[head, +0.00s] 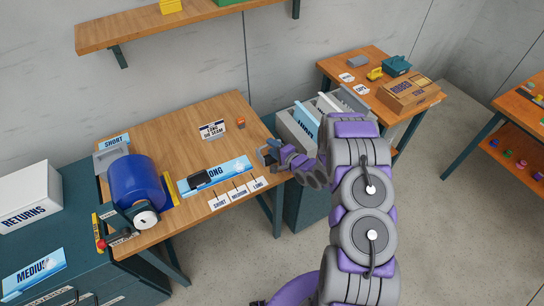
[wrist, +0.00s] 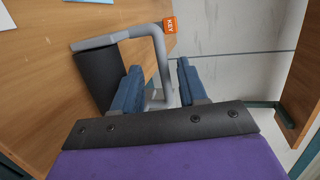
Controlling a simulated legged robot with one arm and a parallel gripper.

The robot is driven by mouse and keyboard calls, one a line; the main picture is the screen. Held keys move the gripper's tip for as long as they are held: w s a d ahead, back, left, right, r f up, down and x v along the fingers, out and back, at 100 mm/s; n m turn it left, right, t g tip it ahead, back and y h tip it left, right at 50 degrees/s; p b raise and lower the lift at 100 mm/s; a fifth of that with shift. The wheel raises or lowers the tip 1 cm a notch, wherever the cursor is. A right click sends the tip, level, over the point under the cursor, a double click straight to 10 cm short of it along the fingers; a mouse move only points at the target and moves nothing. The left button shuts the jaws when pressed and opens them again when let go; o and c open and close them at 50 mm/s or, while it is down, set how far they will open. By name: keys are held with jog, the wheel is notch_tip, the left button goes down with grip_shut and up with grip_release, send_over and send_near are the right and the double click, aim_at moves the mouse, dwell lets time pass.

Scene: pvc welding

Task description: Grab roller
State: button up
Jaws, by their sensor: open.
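The roller has a black cylinder (wrist: 100,75) and a bent grey metal frame, seen at the left and middle of the wrist view. My gripper (wrist: 158,68) is open, with its two blue fingers on either side of the frame's grey rod. The black cylinder lies left of the left finger. I cannot tell whether a finger touches the rod. The lower part of the roller is hidden by the gripper. In the head view my gripper (head: 273,151) is at the right edge of the wooden workbench (head: 180,150), where the roller is small and mostly covered.
An orange block marked KEY (wrist: 170,25) is just beyond the roller. A LONG strip (head: 216,176) and small labels (head: 238,193) lie near the front. A grey bin with sheets (head: 298,130) is right of the bench.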

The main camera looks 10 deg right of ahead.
jog(key=x, duration=0.4)
jog(key=shift+w+r+b, duration=0.15)
jog(key=shift+w+b, duration=0.05)
jog(key=shift+b, duration=0.15)
jog(key=shift+c, duration=0.4)
grip_shut()
